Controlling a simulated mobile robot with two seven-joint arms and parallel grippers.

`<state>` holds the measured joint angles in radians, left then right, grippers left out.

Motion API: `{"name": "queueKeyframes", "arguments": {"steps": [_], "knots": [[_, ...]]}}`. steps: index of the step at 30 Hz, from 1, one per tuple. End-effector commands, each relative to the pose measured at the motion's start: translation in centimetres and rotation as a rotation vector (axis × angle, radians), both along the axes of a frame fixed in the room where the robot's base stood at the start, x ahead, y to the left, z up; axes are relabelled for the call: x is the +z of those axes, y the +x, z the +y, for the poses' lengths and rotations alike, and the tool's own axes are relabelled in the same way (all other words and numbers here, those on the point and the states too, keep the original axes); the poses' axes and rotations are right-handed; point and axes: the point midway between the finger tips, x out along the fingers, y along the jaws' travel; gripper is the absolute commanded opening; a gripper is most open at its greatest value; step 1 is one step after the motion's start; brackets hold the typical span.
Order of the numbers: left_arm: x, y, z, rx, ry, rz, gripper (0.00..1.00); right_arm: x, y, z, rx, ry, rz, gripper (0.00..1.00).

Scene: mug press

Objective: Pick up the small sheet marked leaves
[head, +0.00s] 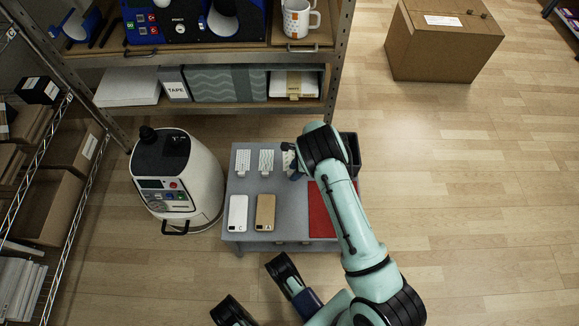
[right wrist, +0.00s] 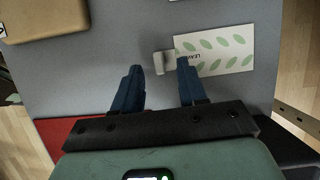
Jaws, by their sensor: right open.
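The leaves sheet (right wrist: 238,42) is a small white card with green leaf prints and a pale tab (right wrist: 163,62) at one end. In the right wrist view its lettering is partly hidden by a finger. In the head view the sheet (head: 287,158) is at the back of the grey table, mostly covered by my arm. My right gripper (right wrist: 159,66) is open, with its two blue fingertips around or just above the tab; I cannot tell whether they touch it. In the head view it shows at the sheet (head: 295,174). Dark parts of my left arm show low in the head view, its jaws unclear.
Two similar sheets (head: 243,160) (head: 267,161) lie to the left on the grey table (head: 252,188). A white case (head: 238,212) and a tan case (head: 265,212) lie in front. A red mat (head: 320,212) is at front right, a black bin (head: 353,147) behind it. A white machine (head: 178,180) stands left.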

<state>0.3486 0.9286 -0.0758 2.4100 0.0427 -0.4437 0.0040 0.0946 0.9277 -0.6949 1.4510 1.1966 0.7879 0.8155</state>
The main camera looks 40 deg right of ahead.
Motion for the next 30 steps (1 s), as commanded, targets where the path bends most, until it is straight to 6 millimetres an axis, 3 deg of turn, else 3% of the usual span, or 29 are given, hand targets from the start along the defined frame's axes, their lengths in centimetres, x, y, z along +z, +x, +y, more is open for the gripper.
{"name": "queueKeyframes", "arguments": {"steps": [9, 10, 13, 14, 25, 30], "knots": [[-0.2, -0.6, 0.1, 0.002, -0.002, 0.019, 0.43, -0.7, 0.2, 0.2, -0.001, -0.001, -0.001, 0.41], [-0.2, -0.6, 0.1, 0.002, -0.002, 0.019, 0.43, -0.7, 0.2, 0.2, -0.001, -0.001, -0.001, 0.35], [-0.2, -0.6, 0.1, 0.001, -0.002, 0.019, 0.43, -0.7, 0.2, 0.2, 0.000, -0.001, -0.001, 0.02], [-0.2, -0.6, 0.1, 0.001, -0.001, 0.018, 0.43, -0.7, 0.2, 0.2, 0.000, -0.001, -0.001, 0.00], [-0.2, -0.4, 0.0, 0.000, -0.001, 0.015, 0.43, -0.5, 0.2, 0.2, -0.001, 0.000, -0.002, 0.00], [0.2, 0.2, 0.0, -0.002, 0.000, -0.006, 0.43, 0.7, 0.3, 0.2, 0.000, -0.001, -0.003, 0.00]]}}
